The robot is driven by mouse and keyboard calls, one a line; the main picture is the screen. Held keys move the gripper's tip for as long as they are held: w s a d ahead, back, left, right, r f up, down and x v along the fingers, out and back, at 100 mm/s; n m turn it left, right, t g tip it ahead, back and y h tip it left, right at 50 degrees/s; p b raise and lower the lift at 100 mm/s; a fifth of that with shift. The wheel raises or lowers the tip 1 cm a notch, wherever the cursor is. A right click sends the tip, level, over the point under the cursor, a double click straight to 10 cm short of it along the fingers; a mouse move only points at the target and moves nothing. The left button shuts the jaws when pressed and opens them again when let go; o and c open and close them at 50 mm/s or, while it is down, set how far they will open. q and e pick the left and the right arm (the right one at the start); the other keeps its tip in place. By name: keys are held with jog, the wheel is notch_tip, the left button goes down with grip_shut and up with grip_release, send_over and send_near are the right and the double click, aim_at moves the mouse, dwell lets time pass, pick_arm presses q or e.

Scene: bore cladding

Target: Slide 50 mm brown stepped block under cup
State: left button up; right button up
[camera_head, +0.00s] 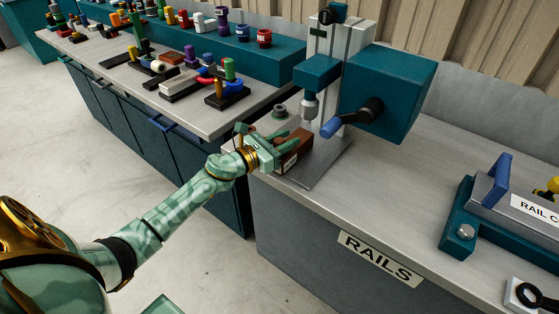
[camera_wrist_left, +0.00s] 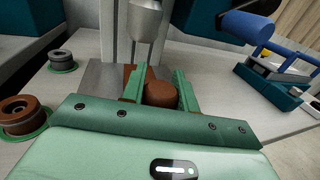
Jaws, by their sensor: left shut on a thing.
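The brown stepped block (camera_head: 293,150) is at the front of the press's flat metal base, with a pale label on its side. My left gripper (camera_head: 286,146) is shut on it. In the left wrist view the block's rounded brown part (camera_wrist_left: 161,95) sits between my two green fingers (camera_wrist_left: 160,88); its lower side is hidden. The silver cup (camera_head: 310,108) hangs from the press head, above and beyond the block. It also shows in the left wrist view (camera_wrist_left: 145,20). The block appears short of the spot directly beneath the cup. My right gripper is out of view.
The press (camera_head: 385,93) has a blue-ended lever (camera_head: 340,124) right of the cup. A grey ring (camera_wrist_left: 62,58) and a brown ring part (camera_wrist_left: 22,112) stand left of the press base. A rail fixture (camera_head: 500,215) is far right; the bench between is clear.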

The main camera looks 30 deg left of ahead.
aim_at(292, 134)
pick_arm(q)
jog(key=shift+w+d+b, duration=0.1)
jog(key=shift+w+b, duration=0.4)
jog(key=shift+w, duration=1)
jog(key=o, duration=1.2)
jog(key=shift+c, duration=0.2)
jog(key=shift+s, duration=0.1)
jog(key=shift+s+f, duration=0.1)
jog(key=shift+s, duration=0.3)
jog(key=v, duration=1.5)
jog(key=shift+s+p, duration=0.15)
jog(key=shift+p, duration=0.15)
